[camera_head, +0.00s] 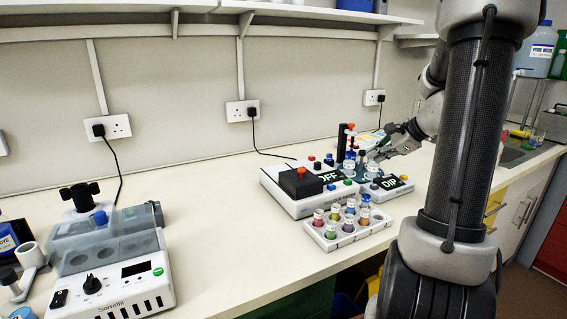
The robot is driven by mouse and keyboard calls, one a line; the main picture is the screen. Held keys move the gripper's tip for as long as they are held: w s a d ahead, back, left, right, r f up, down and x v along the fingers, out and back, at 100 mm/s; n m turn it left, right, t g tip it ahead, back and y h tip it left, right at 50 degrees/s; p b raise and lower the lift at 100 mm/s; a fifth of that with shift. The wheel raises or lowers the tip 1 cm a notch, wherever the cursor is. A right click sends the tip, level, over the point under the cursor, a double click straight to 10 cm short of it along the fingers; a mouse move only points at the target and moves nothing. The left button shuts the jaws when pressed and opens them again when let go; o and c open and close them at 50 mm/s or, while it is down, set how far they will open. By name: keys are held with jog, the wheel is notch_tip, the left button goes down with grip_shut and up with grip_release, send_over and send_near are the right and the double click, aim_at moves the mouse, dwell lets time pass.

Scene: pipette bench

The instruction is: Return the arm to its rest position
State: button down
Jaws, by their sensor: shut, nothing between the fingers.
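My arm (470,130) rises large at the right and bends back over the bench. My gripper (378,155) is small in the picture, at the right end of a white bench device (290,208) with displays reading "OFF" and "DIP". It is shut with nothing seen in it. It lies close to the device's upright post and small vials; I cannot tell whether it touches them.
A white rack (312,233) of several coloured vials stands in front of the device. A machine (110,290) with a clear lid is at the left. A shelf (130,22) runs above. The bench (215,215) between the machines is clear. A sink (512,155) is at right.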

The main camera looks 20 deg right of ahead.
jog(key=s+a+f+n+g, duration=0.2)
jog(key=s+a+n+g, duration=0.3)
jog(key=s+n, duration=0.55)
jog(key=s+a+r+n+h, duration=0.3)
jog(key=s+a+r+n, duration=0.5)
jog(key=s+a+n, duration=0.4)
jog(key=shift+s+a+r+t, duration=0.2)
jog(key=shift+s+a+t, duration=0.1)
jog(key=shift+t, duration=0.1)
jog(key=shift+n, duration=0.25)
